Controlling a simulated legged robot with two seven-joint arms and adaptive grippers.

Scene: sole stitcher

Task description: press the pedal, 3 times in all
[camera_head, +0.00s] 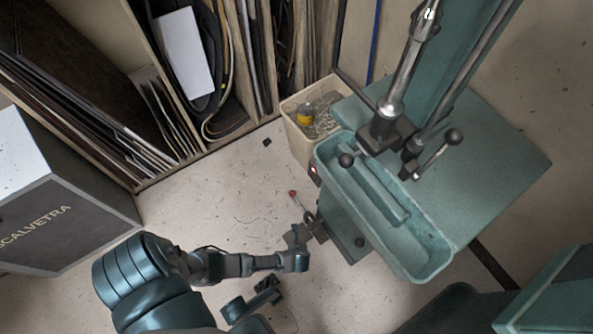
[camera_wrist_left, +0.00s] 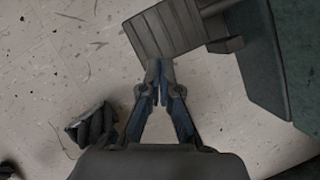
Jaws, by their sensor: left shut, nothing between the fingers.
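The pedal (camera_wrist_left: 165,28) is a grey ribbed plate beside the teal machine's base in the left wrist view. In the head view the pedal (camera_head: 297,238) shows small and dark at the machine's lower left, partly hidden by my arm. My left gripper (camera_wrist_left: 160,65) is shut and empty, with its fingertips at the pedal's near edge in the picture. I cannot tell whether they touch it or how high above it they are. In the head view the left gripper (camera_head: 298,262) is seen from above, its fingertips not clear. My right gripper is not in view.
The teal machine (camera_head: 490,150) stands at the right with a long tray (camera_head: 425,262) overhanging its base. A bin (camera_head: 288,106) is behind it, and shelves (camera_head: 205,155) line the back. A grey box (camera_head: 65,225) stands at the left. The floor (camera_head: 220,200) between is mostly clear.

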